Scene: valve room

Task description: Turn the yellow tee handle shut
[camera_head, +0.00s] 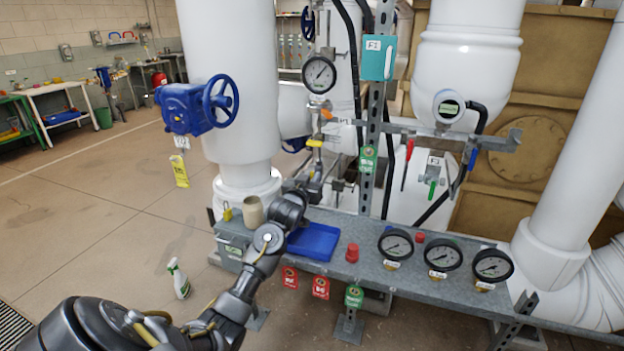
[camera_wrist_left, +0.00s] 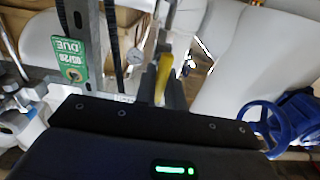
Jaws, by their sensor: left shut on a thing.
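The yellow tee handle (camera_head: 314,143) sits on the pipework behind the bench, left of the upright metal post. My left gripper (camera_head: 314,160) reaches up to it from below. In the left wrist view the yellow handle (camera_wrist_left: 163,76) stands between the two dark fingers of my left gripper (camera_wrist_left: 163,90), which is shut on it. The fingers hide part of the handle, and its exact angle is hard to tell. My right gripper is in neither view.
A pressure gauge (camera_head: 319,74) hangs just above the handle. The upright post (camera_head: 372,150) with a green tag (camera_head: 368,159) stands to its right. A blue handwheel (camera_head: 220,101) is to the left. The bench below holds a blue tray (camera_head: 325,232) and several gauges.

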